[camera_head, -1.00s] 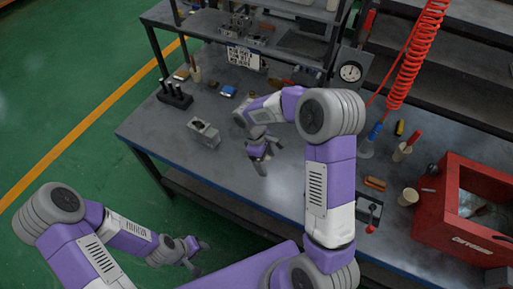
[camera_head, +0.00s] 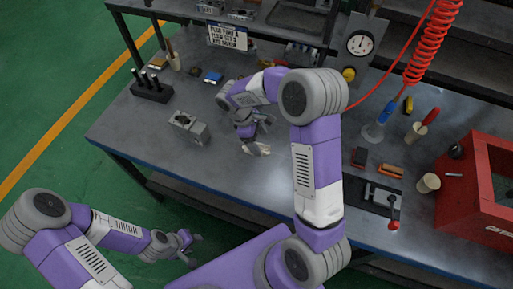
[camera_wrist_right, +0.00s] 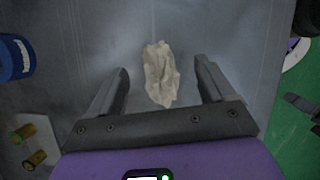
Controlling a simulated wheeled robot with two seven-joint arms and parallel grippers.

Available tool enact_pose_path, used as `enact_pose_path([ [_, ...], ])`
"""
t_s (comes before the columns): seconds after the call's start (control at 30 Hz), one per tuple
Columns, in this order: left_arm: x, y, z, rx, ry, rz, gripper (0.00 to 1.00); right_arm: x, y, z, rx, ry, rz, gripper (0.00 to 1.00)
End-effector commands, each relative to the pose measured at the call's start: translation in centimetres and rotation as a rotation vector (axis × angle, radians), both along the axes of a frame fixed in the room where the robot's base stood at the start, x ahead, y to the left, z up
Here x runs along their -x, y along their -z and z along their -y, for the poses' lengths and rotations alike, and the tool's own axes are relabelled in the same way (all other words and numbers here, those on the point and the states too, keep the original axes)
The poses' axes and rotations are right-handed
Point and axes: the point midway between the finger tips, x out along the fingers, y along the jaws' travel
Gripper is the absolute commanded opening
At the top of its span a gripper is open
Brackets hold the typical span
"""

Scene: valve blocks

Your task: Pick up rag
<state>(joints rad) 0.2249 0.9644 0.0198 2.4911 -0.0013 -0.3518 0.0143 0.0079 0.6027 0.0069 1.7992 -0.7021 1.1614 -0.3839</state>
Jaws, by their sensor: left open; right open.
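The rag (camera_wrist_right: 160,76) is a crumpled beige cloth lying on the grey bench top. In the right wrist view it is between and just ahead of the two fingers of my right gripper (camera_wrist_right: 160,70), with clear gaps on both sides. In the head view my right gripper (camera_head: 256,138) points down over the bench, and a small pale bit of the rag (camera_head: 263,150) shows beside its fingers; the arm and gripper hide the rest. The right gripper is open and empty. My left gripper (camera_head: 190,248) is open and empty, in front of the bench and away from the rag.
A grey metal block (camera_head: 188,128) sits left of my right gripper. A black holder with pegs (camera_head: 151,88) stands at the bench's left. A red box (camera_head: 458,205), a cup (camera_head: 428,183) and a red-knobbed lever (camera_head: 393,225) are at the right. Bench around the rag is clear.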

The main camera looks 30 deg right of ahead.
Motion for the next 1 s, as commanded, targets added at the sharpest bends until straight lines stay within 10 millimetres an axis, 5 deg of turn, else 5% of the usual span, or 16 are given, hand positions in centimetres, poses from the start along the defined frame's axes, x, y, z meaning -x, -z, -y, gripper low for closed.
enact_pose_path([
  [0.3, 0.0, 1.5, 0.0, 0.0, 0.0, 0.001, 0.43, 0.7, 4.2, 1.5, 0.0, 0.001, -0.002, 0.82],
  [0.57, 0.0, 1.4, 0.0, 0.0, 0.0, 0.001, 0.43, 0.8, 4.5, 1.7, 0.0, 0.0, 0.0, 0.82],
  [1.0, 0.0, 1.4, 0.0, 0.0, 0.0, 0.001, 0.43, 0.8, 4.4, 1.7, 0.0, 0.0, 0.0, 0.23],
])
